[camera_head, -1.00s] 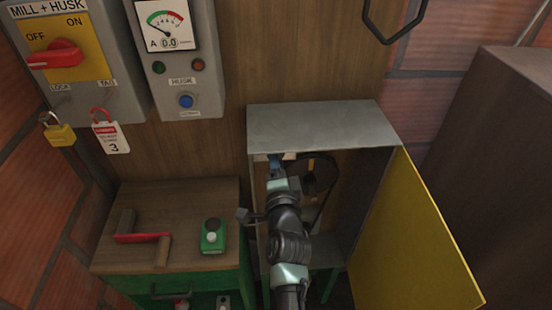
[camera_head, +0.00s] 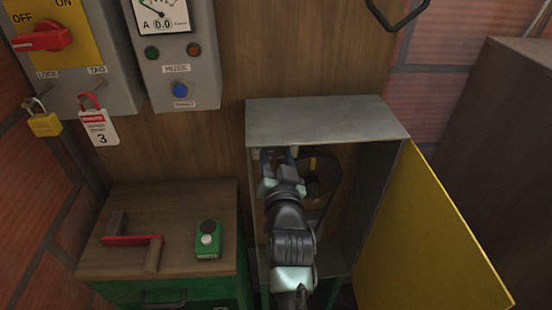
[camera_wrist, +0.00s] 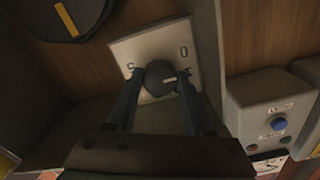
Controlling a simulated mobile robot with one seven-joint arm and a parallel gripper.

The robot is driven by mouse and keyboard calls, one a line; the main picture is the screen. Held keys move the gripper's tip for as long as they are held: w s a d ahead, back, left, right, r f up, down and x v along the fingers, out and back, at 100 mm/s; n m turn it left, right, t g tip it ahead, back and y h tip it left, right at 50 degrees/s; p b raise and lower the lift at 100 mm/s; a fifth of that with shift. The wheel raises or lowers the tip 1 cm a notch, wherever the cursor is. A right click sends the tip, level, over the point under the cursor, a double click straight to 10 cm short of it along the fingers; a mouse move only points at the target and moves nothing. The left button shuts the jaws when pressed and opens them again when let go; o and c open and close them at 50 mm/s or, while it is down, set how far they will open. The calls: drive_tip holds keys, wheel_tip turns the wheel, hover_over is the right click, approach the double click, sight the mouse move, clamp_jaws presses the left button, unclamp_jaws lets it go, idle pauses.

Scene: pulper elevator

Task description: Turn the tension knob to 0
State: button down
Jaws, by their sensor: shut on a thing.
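The tension knob (camera_wrist: 158,84) is a round dark grey knob on a pale square plate (camera_wrist: 120,50) in the wrist view. A "0" mark (camera_wrist: 183,52) is on the plate, above and right of the knob, and another small mark (camera_wrist: 131,67) is at its left. The knob's white pointer line (camera_wrist: 170,79) points right, below the "0". My gripper (camera_wrist: 159,75) has one finger on each side of the knob and is shut on it. In the head view my gripper (camera_head: 279,155) reaches inside the open grey cabinet (camera_head: 325,120); the knob is hidden there.
The cabinet's yellow door (camera_head: 430,245) stands open at the right. A dark wheel (camera_wrist: 65,15) is left of the plate.

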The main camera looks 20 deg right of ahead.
drive_tip(key=shift+f+n+b, duration=0.1)
drive_tip(key=shift+n+b, duration=0.9)
drive_tip(key=shift+n, duration=1.3)
drive_tip(key=shift+c, duration=1.4)
unclamp_jaws()
drive_tip(key=b+v, duration=0.1)
drive_tip(key=v, duration=1.2)
